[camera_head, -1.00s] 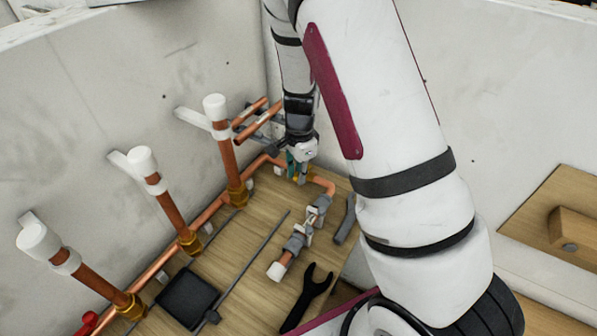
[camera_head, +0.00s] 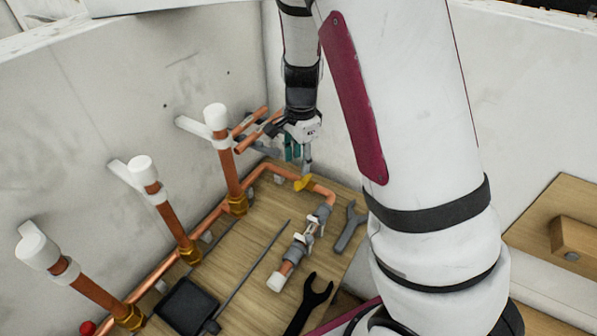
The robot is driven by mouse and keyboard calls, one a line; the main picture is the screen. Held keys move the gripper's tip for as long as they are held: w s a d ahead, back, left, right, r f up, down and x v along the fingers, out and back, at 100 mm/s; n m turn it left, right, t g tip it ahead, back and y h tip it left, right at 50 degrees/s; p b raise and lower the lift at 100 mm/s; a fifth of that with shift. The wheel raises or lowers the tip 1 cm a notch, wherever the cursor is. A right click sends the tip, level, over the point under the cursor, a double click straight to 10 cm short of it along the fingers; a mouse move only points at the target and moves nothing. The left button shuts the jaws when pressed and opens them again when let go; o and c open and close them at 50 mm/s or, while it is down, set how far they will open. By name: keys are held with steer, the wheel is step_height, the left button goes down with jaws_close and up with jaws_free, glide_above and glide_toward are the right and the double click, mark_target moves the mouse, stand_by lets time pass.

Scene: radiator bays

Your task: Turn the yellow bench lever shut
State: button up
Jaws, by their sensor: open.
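The yellow bench lever (camera_head: 303,183) sits on the copper pipe run (camera_head: 268,165) near the back corner of the wooden bench. It is small in this view, and I cannot tell its exact angle. My gripper (camera_head: 298,163) is open and empty, just above and behind the lever in the picture. Its fingers point down and seem apart from the lever, though the depth gap is hard to judge.
Upright copper pipes with white caps (camera_head: 142,169) stand along the left wall. A grey valve assembly (camera_head: 301,243), a black wrench (camera_head: 310,300), a grey wrench (camera_head: 349,228) and a black tray (camera_head: 187,306) lie on the bench. A red knob (camera_head: 87,327) is at lower left.

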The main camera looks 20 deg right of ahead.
step_height(320, 180, up, 4)
steer(key=shift+s+f, duration=0.1)
steer(key=shift+f, duration=0.15)
steer(key=shift+s, duration=0.1)
stand_by(0.4)
